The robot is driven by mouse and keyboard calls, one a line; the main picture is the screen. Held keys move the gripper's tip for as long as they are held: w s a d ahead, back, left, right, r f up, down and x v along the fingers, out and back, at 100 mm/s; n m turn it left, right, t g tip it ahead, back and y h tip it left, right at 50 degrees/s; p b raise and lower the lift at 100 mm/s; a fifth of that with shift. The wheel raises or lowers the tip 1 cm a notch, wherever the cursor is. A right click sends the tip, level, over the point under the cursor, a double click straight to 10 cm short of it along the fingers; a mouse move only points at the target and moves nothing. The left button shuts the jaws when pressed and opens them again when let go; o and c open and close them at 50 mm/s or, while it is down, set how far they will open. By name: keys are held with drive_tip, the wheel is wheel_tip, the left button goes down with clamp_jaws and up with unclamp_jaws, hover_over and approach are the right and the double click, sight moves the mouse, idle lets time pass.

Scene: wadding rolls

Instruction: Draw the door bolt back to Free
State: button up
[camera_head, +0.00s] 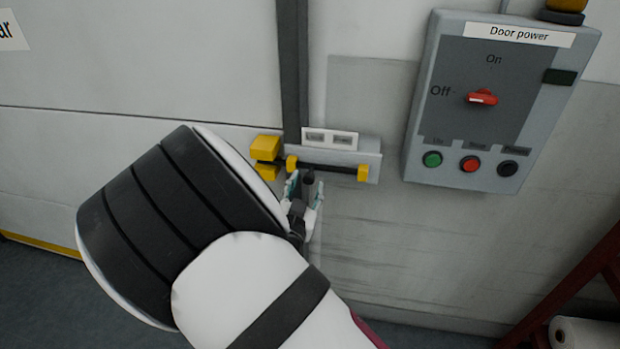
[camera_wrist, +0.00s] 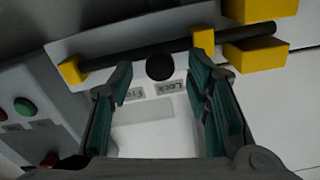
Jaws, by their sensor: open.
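The door bolt is a dark rod (camera_head: 335,168) in yellow brackets on a grey plate; it also shows in the wrist view (camera_wrist: 135,55). Its left end in the head view reaches the yellow keeper (camera_head: 265,149); in the wrist view the rod lies between the keeper's two yellow blocks (camera_wrist: 258,54). The dark round bolt knob (camera_wrist: 160,67) is on the Lock label's side (camera_wrist: 169,88), with the Free label (camera_wrist: 127,98) farther left in the wrist view. My gripper (camera_head: 305,188) is open, its teal-padded fingers on either side of the knob, with visible gaps.
The Door power box (camera_head: 500,110) stands on the wall to the right, its red switch (camera_head: 483,97) toward Off. A dark vertical strip (camera_head: 293,70) rises above the bolt. A red frame (camera_head: 575,290) and a white roll (camera_head: 585,333) are at lower right.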

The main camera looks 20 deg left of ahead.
sight(308, 181)
drive_tip(key=shift+x, duration=1.7)
clamp_jaws()
